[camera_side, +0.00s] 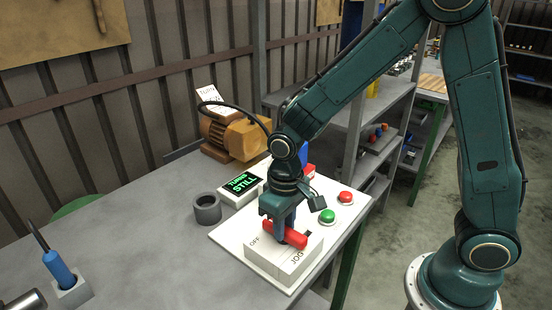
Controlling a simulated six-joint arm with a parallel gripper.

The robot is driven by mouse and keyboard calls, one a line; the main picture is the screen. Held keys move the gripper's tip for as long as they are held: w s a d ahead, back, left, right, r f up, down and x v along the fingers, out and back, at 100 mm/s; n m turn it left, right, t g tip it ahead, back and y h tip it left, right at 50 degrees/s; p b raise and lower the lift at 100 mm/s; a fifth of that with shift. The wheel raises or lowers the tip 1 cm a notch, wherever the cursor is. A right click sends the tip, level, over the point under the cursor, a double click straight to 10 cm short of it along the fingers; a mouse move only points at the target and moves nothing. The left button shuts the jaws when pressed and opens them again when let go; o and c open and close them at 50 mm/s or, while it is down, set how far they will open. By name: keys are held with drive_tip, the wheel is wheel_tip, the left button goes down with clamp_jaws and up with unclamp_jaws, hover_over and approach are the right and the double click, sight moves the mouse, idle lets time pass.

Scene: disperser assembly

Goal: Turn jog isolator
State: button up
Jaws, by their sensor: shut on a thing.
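The jog isolator is a white box (281,262) marked OFF and JOG, with a red handle (294,238) on its top. It sits at the front of a white panel (228,238) on the grey bench. My gripper (283,228) points down over the box and is shut on the red handle. The gripper hides part of the handle and of the box's top. The handle lies slanted, its near end toward the lower right. A small display (241,184) reads TURNS STILL in green.
A green button (327,215) and a red button (346,197) stand on the panel right of my gripper. A grey ring (207,209) and an orange-brown motor (238,137) are on the bench. A blue-handled screwdriver (58,268) stands in a holder at the left.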

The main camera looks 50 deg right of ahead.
drive_tip(key=n, duration=1.7)
drive_tip(key=shift+n, duration=0.3)
idle(0.4)
drive_tip(key=o, duration=1)
drive_tip(key=shift+r, duration=0.1)
